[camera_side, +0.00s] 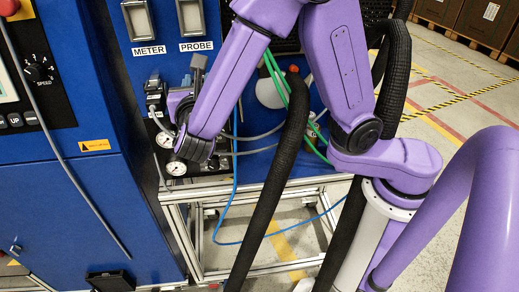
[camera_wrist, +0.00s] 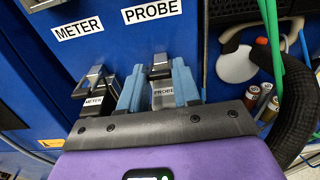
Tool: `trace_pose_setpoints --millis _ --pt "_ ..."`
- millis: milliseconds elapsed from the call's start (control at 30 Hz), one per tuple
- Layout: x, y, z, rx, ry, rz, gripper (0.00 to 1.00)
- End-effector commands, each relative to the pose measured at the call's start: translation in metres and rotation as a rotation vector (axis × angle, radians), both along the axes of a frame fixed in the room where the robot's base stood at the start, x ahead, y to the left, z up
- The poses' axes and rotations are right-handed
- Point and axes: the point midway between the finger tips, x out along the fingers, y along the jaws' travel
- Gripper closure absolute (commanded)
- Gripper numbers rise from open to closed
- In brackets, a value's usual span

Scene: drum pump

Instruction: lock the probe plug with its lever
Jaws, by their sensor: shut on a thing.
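My gripper (camera_wrist: 160,80) has its two blue fingers on either side of the probe plug (camera_wrist: 163,97), a grey body labelled PROBE, and is shut on it. The plug is up against the blue panel below the PROBE sign. A metal lever (camera_wrist: 160,63) shows at the plug's far end, between the fingertips; whether it is latched I cannot tell. In the side view a grey lever (camera_side: 198,64) stands up above my gripper (camera_side: 186,98), and my wrist hides most of the plug.
The meter plug (camera_wrist: 94,98), with its own metal lever (camera_wrist: 95,75), sits close to the left of my gripper. Pressure gauges (camera_side: 175,168) are just below my wrist. A black hose (camera_side: 283,160) and green hoses (camera_side: 281,75) hang to the right.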

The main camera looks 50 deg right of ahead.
Motion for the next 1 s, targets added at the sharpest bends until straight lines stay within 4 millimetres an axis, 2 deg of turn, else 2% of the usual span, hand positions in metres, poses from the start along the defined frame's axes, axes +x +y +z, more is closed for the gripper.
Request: trace_pose_setpoints --millis 900,933,1000 --pt "-0.0008 0.0011 -0.0076 -0.093 -0.093 0.0 0.8" --pt "-0.0009 0.0011 -0.0076 -0.093 -0.093 0.0 0.65" --pt "-0.0008 0.0011 -0.0076 -0.092 -0.092 0.001 0.42"
